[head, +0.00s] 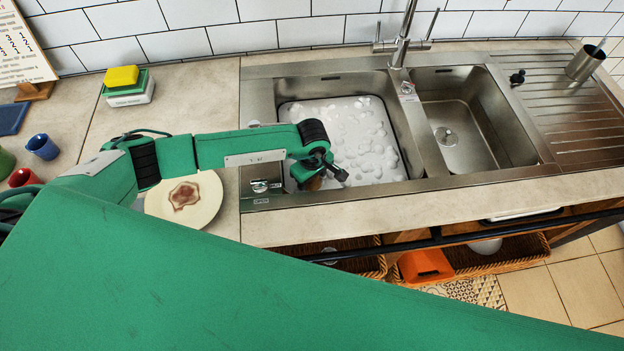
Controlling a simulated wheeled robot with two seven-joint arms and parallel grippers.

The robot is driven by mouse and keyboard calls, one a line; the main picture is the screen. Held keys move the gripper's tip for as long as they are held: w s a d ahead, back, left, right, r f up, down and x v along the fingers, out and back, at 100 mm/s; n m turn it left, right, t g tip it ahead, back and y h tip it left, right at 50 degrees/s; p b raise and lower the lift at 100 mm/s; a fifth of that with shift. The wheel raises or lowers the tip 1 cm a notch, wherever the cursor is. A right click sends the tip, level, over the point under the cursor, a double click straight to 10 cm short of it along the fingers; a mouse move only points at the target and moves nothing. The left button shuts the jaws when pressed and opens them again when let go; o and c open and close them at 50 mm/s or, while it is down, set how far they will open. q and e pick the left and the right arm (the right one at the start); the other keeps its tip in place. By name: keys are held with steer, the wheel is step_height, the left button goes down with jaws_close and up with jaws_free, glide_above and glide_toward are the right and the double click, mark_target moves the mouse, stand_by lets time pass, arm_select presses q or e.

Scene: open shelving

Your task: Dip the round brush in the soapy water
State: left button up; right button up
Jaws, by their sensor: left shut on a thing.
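The soapy water (345,135) fills the left sink basin, white with foam and bubbles. My left gripper (320,174) is over the front left corner of that basin, pointing down. It is shut on a small brownish thing (314,184), which looks like the round brush. Most of it is hidden under the gripper, so I cannot tell whether it touches the water. My right gripper is not in view.
A stained plate (184,198) lies on the counter left of the sink, under my left arm. The right basin (470,120) is empty. A tall tap (402,45) stands behind the basins. Stacked sponges (125,85) and cups (42,147) are at the left.

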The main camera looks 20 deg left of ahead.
arm_select(q)
steer(key=shift+r+p, duration=2.6)
steer(key=shift+r, duration=2.9)
step_height(320, 180, up, 8)
steer(key=p, duration=0.3)
steer(key=shift+f, duration=0.2)
